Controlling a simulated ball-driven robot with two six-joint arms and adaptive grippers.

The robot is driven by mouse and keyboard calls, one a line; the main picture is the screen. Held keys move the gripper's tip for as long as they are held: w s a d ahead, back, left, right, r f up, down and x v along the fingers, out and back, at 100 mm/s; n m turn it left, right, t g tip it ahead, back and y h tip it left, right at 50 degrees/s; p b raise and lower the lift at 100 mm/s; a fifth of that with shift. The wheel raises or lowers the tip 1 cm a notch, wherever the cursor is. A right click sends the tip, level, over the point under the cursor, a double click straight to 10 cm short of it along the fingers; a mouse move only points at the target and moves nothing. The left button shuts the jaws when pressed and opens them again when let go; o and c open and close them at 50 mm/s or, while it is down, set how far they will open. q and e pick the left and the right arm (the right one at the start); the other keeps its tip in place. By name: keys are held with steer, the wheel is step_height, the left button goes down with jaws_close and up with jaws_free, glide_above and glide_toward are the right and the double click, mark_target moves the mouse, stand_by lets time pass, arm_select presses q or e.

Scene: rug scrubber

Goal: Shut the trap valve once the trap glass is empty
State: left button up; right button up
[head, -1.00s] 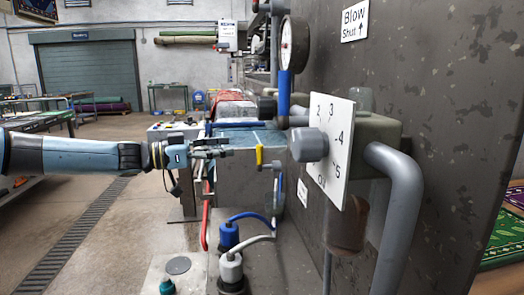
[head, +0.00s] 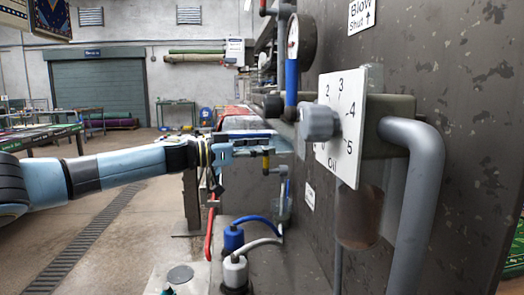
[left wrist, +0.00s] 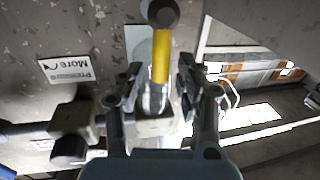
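A yellow-sleeved lever (head: 265,162), which looks like the trap valve's handle, stands at my left gripper (head: 258,144). In the left wrist view the yellow sleeve (left wrist: 161,58) runs between the spread fingers of the left gripper (left wrist: 157,84), with a dark round end beyond it. I see gaps on both sides, so the fingers are around it but not closed on it. A brownish cup (head: 358,218) hangs under the numbered dial; it may be the trap glass, and I cannot tell whether it holds liquid. My right gripper is out of view.
A white numbered plate (head: 341,128) with a grey knob (head: 318,124) and a thick grey pipe (head: 420,190) jut from the dark panel. A sign (head: 361,15) reads Blow, Shut with an up arrow. Blue and white hose fittings (head: 235,268) stand below. Floor at left is open.

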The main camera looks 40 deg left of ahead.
arm_select(q)
jaws_close()
steer(key=m, duration=0.2)
steer(key=s+d+m+p, duration=0.1)
steer(key=d+m+h, duration=0.1)
steer(key=m, duration=0.1)
steer(key=shift+s+f+m+t, duration=0.3)
steer(key=shift+s+f, duration=0.05)
steer(key=shift+f, duration=0.05)
step_height(320, 180, down, 6)
steer(key=s+d+m+g+h+b, duration=0.1)
steer(key=m+b, duration=0.4)
steer(key=m, duration=0.9)
steer(key=shift+s+d+r+m+h, duration=0.25)
steer(key=shift+s+d+h, duration=0.35)
steer(key=shift+h, duration=0.7)
steer(key=shift+w+d+f+m, duration=0.1)
steer(key=shift+m, duration=0.15)
